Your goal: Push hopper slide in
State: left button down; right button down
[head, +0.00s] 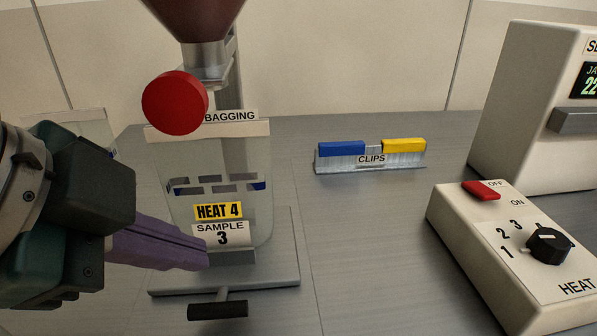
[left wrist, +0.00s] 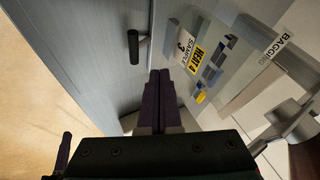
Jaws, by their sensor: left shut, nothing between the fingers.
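The hopper (head: 198,15) is a dark red funnel at the top of the head view, with a metal outlet below it. A round red knob (head: 175,103) stands out in front of the outlet; I take it to be the slide's knob. The slide itself is mostly hidden behind it. My left gripper (head: 205,257) has its purple fingers closed together, with nothing between them. It is well below the knob, in front of the lower part of the clear bag. The closed fingers also show in the left wrist view (left wrist: 161,88). My right gripper is not in view.
The clear bag (head: 255,165) hangs under the BAGGING label, marked HEAT 4 and SAMPLE 3. Below it is a metal base (head: 275,275) with a black handle (head: 218,310). A clips rack (head: 370,160) stands behind. A heat control box (head: 520,250) is at right. Mid-table is clear.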

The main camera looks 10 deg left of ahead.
aim_at(231, 233)
pick_arm(q)
jog(key=b+x, duration=0.1)
jog(key=x, duration=0.7)
jog(key=shift+d+b, duration=0.1)
jog(key=shift+b, duration=0.25)
jog(key=shift+w, duration=0.1)
jog(key=w, duration=0.2)
jog(key=w+a, duration=0.1)
jog(key=w, duration=0.1)
jog(key=shift+a+p, duration=0.1)
jog(key=shift+p, duration=0.2)
jog(key=shift+a+f, duration=0.15)
jog(key=shift+a, duration=0.05)
